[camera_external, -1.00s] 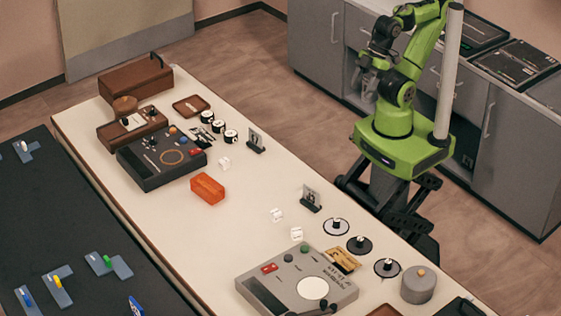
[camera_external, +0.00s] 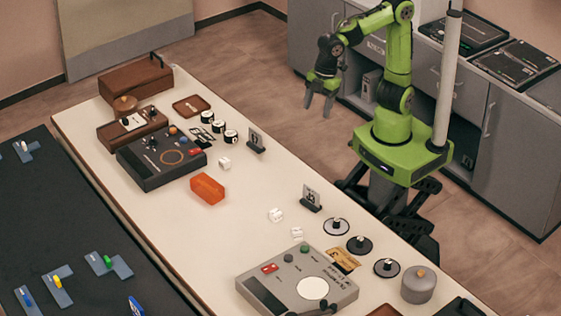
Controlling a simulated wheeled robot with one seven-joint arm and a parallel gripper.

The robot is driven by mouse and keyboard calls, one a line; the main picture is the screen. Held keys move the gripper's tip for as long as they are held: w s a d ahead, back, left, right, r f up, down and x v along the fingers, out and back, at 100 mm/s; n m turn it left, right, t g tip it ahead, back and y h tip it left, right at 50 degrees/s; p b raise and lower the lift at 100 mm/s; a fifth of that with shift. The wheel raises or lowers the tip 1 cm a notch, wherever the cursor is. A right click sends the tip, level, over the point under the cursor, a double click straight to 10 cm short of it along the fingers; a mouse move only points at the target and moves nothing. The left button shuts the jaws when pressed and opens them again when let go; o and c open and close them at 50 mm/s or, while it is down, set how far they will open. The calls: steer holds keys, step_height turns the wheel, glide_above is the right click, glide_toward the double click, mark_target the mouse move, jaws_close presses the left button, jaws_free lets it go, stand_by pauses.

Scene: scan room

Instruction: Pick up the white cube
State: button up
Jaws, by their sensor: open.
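Three small white cubes lie on the cream table. One white cube (camera_external: 225,163) is near the orange block, another white cube (camera_external: 276,215) is near the table's middle, and a third white cube (camera_external: 297,233) is just behind the grey device. The frames do not show which one the task names. My gripper (camera_external: 320,107) is open and empty, fingers pointing down. It hangs in the air beyond the table's far right edge, apart from all the cubes.
An orange block (camera_external: 208,189) lies left of the cubes. Card stands (camera_external: 311,199) and (camera_external: 257,142) line the edge on my side. A black device (camera_external: 160,158) and a grey device (camera_external: 297,283) flank the middle. The tabletop between the orange block and the grey device is mostly clear.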

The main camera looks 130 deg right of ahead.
steer(key=w+d+f+n+g+h+b, duration=0.3)
steer(key=w+d+f+n+h, duration=0.3)
steer(key=w+f, duration=0.6)
steer(key=n+t+h+b, duration=0.1)
steer(key=n+h+b, duration=0.1)
steer(key=n+h, duration=0.55)
glide_toward(227, 162)
steer(key=shift+n+y, duration=0.25)
steer(key=shift+n, duration=0.3)
steer(key=b+x, duration=0.3)
steer(key=x, duration=0.2)
steer(key=shift+s+d, duration=0.15)
steer(key=shift+d, duration=0.3)
steer(key=b+x, duration=0.2)
steer(key=x, duration=0.3)
steer(key=shift+f, duration=0.1)
steer(key=c, duration=1)
